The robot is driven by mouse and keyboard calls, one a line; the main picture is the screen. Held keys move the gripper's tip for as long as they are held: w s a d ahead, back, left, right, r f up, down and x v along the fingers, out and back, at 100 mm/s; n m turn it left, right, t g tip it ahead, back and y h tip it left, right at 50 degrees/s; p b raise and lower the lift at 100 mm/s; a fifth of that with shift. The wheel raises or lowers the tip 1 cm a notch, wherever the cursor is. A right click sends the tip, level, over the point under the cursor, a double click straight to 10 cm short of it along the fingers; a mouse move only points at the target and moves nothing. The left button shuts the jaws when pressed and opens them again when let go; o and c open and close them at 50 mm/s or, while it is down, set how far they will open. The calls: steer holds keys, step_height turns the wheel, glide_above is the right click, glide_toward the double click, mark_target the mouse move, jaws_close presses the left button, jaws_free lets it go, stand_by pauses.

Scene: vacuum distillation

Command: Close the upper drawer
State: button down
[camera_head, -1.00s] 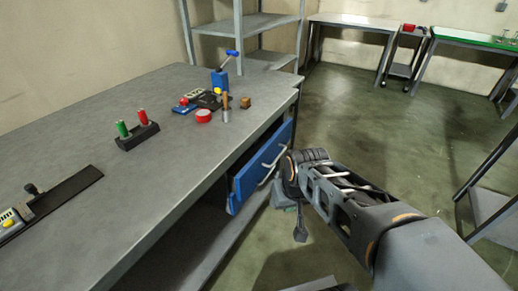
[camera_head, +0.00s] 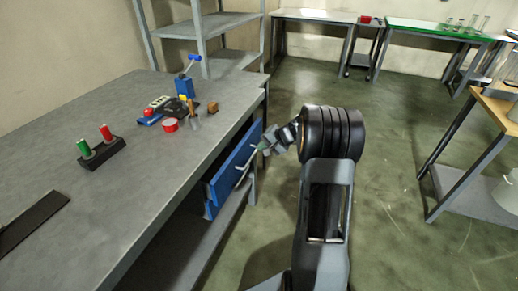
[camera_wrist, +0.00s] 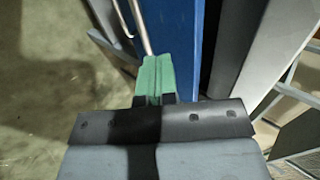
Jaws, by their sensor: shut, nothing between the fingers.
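The upper drawer (camera_head: 232,167) has a blue front with a pale bar handle (camera_head: 250,157) and sits under the grey workbench. Its front stands out from the bench edge, with a dark gap behind it. My gripper (camera_head: 265,147) is beside the far end of the drawer front, close to the handle. In the wrist view, my gripper's green fingertips (camera_wrist: 157,70) are together and empty. The drawer's blue front (camera_wrist: 178,35) is just ahead of them, and the handle (camera_wrist: 141,28) is at their left. I cannot tell whether they touch.
The workbench (camera_head: 60,120) holds a red-and-green-topped black holder (camera_head: 102,152) and a cluster of small tools (camera_head: 175,110). A grey shelf rack (camera_head: 215,30) stands behind it. A wooden-topped table (camera_head: 497,105) is at the right. The floor between is clear.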

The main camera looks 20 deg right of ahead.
mark_target(244, 156)
steer(key=x, duration=0.8)
steer(key=shift+b, duration=0.35)
steer(key=shift+w, duration=0.1)
